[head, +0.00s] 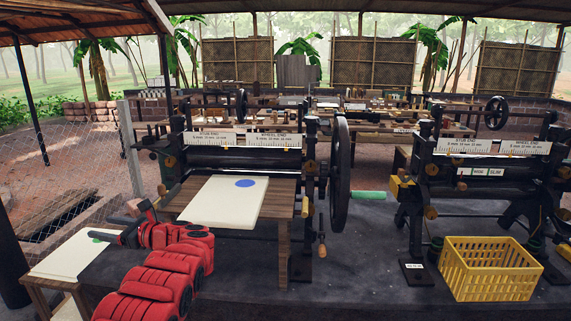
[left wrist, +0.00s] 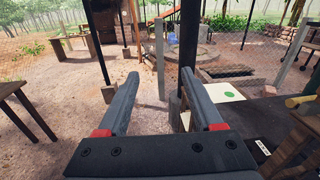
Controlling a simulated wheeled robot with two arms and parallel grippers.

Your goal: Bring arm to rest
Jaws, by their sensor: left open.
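My left arm is red and reaches in from the bottom left of the head view. Its dark left gripper (head: 104,237) points left, over or near the pale sheet with a green spot (head: 62,256) on a low wooden stand. In the left wrist view the two fingers of the left gripper (left wrist: 160,90) are apart, with nothing between them. The green-spotted sheet (left wrist: 222,90) shows beyond the right finger there. My right gripper is not in view.
A sheet with a blue spot (head: 222,204) lies on a wooden table before the left roller machine (head: 250,157). A large black handwheel (head: 341,172) stands beside it. A second roller machine (head: 485,170) and a yellow crate (head: 489,270) stand at right. A wire fence (head: 60,165) runs at left.

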